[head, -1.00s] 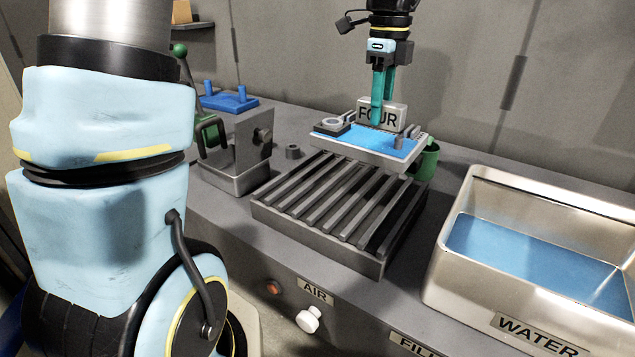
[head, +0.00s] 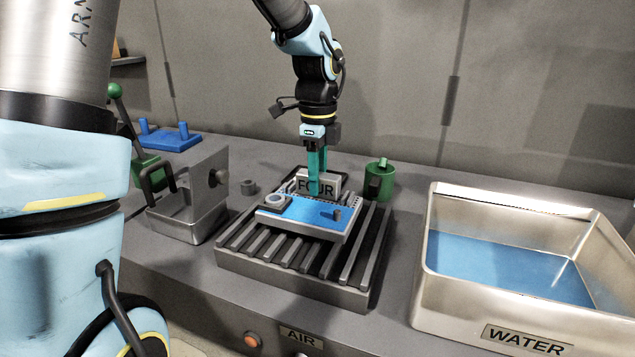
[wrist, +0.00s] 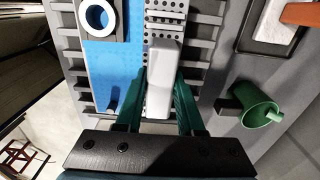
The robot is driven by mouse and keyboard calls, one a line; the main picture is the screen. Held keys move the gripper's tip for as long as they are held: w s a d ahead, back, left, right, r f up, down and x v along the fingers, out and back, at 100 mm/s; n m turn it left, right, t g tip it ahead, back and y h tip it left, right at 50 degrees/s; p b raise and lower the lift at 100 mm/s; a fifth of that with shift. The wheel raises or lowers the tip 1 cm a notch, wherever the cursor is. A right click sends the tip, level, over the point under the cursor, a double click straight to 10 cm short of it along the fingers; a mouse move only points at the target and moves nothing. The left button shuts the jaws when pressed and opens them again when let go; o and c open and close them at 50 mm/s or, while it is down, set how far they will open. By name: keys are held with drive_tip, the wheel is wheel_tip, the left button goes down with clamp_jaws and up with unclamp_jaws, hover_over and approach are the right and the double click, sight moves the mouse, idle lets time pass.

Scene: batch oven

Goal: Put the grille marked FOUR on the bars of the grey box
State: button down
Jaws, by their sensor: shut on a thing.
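The grille marked FOUR (head: 333,218) is a pale tray with a blue top, a ring block, a small peg and an upright plate lettered FOUR. My gripper (head: 317,190) is shut on that upright plate from above; the wrist view shows the green fingers (wrist: 160,95) on either side of it. The grey box (head: 290,272) has a row of parallel bars on top.
A steel basin marked WATER (head: 510,325) stands to the right. A green cup (head: 380,178) stands close behind the box on the right. A grey bracket with a handle (head: 192,205) is at the left, with a small grey nut (head: 249,187) and a blue pegged block (head: 168,138) behind.

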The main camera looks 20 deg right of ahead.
drive_tip(key=shift+f, duration=0.75)
drive_tip(key=shift+f, duration=0.15)
drive_tip(key=c, duration=0.5)
unclamp_jaws()
wheel_tip(320, 180, up, 12)
drive_tip(key=shift+r+b, duration=0.2)
drive_tip(key=shift+b, duration=0.6)
